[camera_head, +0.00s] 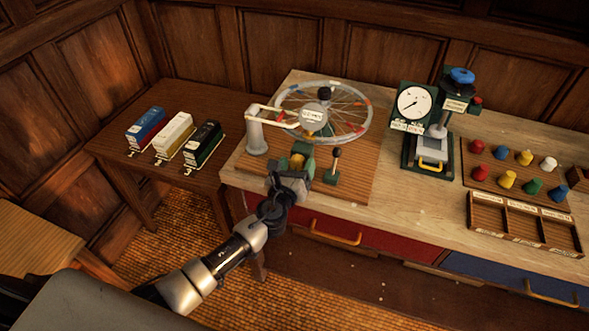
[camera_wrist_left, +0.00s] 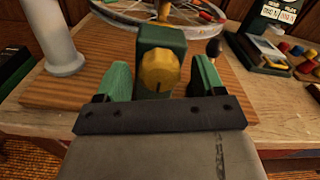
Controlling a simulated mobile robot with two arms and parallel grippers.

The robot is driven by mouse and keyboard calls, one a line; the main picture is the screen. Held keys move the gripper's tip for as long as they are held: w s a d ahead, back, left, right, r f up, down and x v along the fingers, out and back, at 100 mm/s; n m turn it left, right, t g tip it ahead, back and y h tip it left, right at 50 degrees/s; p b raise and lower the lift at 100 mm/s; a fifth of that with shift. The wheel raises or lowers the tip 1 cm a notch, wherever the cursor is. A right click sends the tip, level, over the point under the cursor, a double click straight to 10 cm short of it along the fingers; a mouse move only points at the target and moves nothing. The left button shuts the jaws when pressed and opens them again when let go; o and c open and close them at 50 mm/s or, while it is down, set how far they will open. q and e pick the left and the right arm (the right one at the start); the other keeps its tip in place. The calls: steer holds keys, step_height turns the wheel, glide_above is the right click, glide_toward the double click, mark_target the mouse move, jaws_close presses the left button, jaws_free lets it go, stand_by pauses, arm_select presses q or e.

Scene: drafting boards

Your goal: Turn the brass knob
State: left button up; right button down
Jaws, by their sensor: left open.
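The brass knob (camera_head: 297,161) sits on the front of a small green block on a wooden board, in front of a spoked wheel. It shows larger in the left wrist view (camera_wrist_left: 158,71), a yellow faceted knob with a dark mark low on its face. My left gripper (camera_head: 290,178) is right in front of it. In the left wrist view its green fingertips (camera_wrist_left: 162,82) are open, one on each side of the knob, with gaps visible between. The head view partly hides the knob's lower part behind the gripper. My right gripper is not in view.
The spoked wheel (camera_head: 345,125) stands behind the knob, with a grey post (camera_head: 256,135) at left and a small lever (camera_head: 333,166) at right. A dial press (camera_head: 428,130), colored pegs and a compartment tray (camera_head: 525,224) lie further right.

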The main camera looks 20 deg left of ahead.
arm_select(q)
steer(key=s+b, duration=0.1)
steer(key=s, duration=0.9)
steer(key=shift+s+a, duration=0.2)
steer(key=shift+s, duration=0.2)
steer(key=s+a+f+n+g, duration=0.2)
steer(key=s+f+n+g, duration=0.15)
steer(key=f, duration=0.65)
steer(key=s+a+f+n+g+y, duration=0.1)
steer(key=s+a+f+n+g, duration=0.15)
steer(key=f+n, duration=0.45)
steer(key=s+a+f+n+g, duration=0.1)
steer(key=s+f+n+g, duration=0.25)
steer(key=f, duration=0.85)
steer(key=s+f+n+g, duration=0.2)
steer(key=s+f+n, duration=0.3)
steer(key=s, duration=0.5)
steer(key=s+f+n+g+b, duration=0.1)
steer(key=s+f+n+g, duration=0.2)
steer(key=s+f+n, duration=0.3)
steer(key=s+f+n+g, duration=0.2)
steer(key=s+f+n, duration=0.4)
steer(key=s, duration=0.9)
steer(key=shift+s+a+f, duration=0.15)
steer(key=shift+a+f, duration=0.1)
steer(key=shift+f, duration=0.05)
steer(key=shift+g, duration=0.25)
